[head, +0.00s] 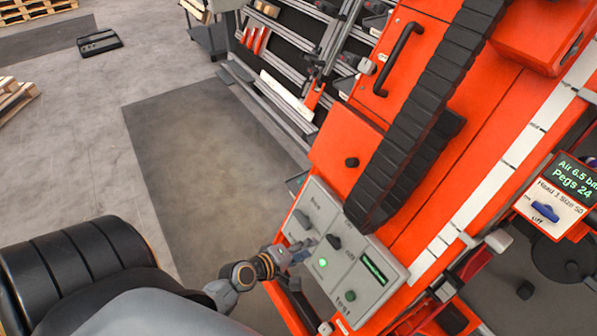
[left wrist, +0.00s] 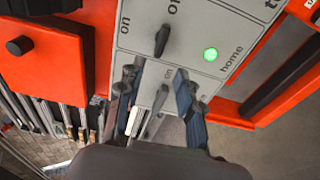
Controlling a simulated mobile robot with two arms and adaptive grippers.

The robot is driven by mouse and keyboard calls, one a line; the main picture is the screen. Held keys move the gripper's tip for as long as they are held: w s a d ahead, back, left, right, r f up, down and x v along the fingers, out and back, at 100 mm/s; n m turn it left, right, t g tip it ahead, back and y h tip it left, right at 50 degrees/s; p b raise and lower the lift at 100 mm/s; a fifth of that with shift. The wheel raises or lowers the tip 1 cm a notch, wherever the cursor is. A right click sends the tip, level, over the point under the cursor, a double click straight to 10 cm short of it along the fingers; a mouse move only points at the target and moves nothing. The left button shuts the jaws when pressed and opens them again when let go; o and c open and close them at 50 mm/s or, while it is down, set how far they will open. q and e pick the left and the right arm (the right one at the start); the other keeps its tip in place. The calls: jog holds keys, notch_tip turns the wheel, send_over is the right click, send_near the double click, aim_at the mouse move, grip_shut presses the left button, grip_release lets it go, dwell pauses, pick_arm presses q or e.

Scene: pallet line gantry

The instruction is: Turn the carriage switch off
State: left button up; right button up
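The grey control panel (head: 340,290) sits on the orange machine. It carries a black lever switch (head: 333,241), a grey lever (head: 303,220) and a lit green lamp (head: 323,262). In the left wrist view the black lever (left wrist: 162,40) stands above my fingers and the green lamp (left wrist: 210,54) is at right, beside "home". My left gripper (head: 300,252) is at the panel's lower left edge. In the left wrist view its fingers (left wrist: 160,92) are apart, with a grey lever (left wrist: 160,98) between them; contact cannot be told. The word "carriage" is not legible. My right gripper is not in view.
A black cable chain (head: 420,110) runs up the orange machine above the panel. A black knob (head: 351,162) sticks out nearby. A blue-levered panel (head: 545,210) stands at right. A tool rack (head: 285,60) is behind. The floor at left is open, with a pallet (head: 14,98).

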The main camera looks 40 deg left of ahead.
pick_arm(q)
jog(key=shift+v, duration=1.55)
jog(key=s+d+f+m+g+y, duration=0.1)
jog(key=s+f+m+g, duration=0.2)
jog(key=f, duration=0.5)
jog(key=s+f+m+g, duration=0.1)
jog(key=s+f+m, duration=0.1)
jog(key=s+f, duration=0.5)
jog(key=s+d+f+m+g+y, duration=0.1)
jog(key=s+f+m+g, duration=0.15)
jog(key=f, duration=0.65)
jog(key=s+d+f+m+g, duration=0.1)
jog(key=s+f+m+g, duration=0.1)
jog(key=s+f+m, duration=0.3)
jog(key=s+d+f+m+g, duration=0.1)
jog(key=s+f+m, duration=0.4)
jog(key=s, duration=0.8)
jog(key=shift+s+f+g+y, duration=0.4)
jog(key=shift+f+g, duration=0.3)
jog(key=shift+g, duration=0.05)
